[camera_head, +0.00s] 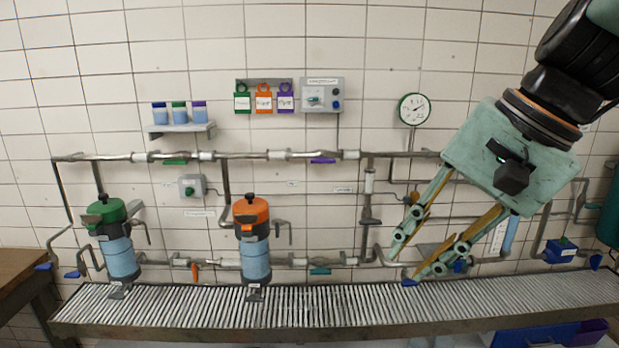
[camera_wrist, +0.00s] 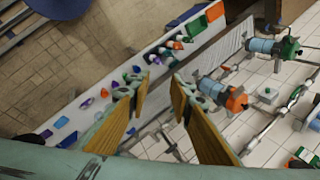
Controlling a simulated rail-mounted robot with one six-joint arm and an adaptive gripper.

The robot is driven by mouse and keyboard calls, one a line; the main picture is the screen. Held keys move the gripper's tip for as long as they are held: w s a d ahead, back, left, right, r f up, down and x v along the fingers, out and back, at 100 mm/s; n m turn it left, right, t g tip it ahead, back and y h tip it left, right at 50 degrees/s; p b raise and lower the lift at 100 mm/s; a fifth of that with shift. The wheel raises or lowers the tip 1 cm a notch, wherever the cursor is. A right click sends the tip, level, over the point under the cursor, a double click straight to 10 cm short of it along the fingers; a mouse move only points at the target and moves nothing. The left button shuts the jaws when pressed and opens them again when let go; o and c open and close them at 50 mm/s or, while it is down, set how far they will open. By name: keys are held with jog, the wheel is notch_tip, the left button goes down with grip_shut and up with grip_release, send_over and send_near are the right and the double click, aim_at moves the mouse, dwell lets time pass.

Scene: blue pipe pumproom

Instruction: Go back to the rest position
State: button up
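My gripper (camera_head: 402,268) is at the right in the head view, pointing down and left in front of the pipes and above the grated ledge (camera_head: 300,308). It also shows in the wrist view (camera_wrist: 160,84), with its two fingers apart and nothing between them. The fingers hide part of the pipework behind them. A small blue piece (camera_head: 409,283) shows close to the lower fingertip in the head view; I cannot tell if they touch.
A green-topped canister (camera_head: 119,257) and an orange-topped canister (camera_head: 255,260) stand at the left of the ledge. A gauge (camera_head: 414,109) and a control box (camera_head: 322,96) are on the wall. In the wrist view, a white surface (camera_wrist: 105,87) holds several small coloured parts.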

jog(key=s+d+f+n+h, duration=0.2)
jog(key=s+n, duration=0.1)
jog(key=s, duration=0.5)
jog(key=s+d+f+n+h+b, duration=0.1)
jog(key=s+d+f+n+h, duration=0.1)
jog(key=s, duration=0.7)
jog(key=shift+d+f+n+t, duration=0.3)
jog(key=shift+d+f+n, duration=0.2)
jog(key=shift+f+n, duration=0.45)
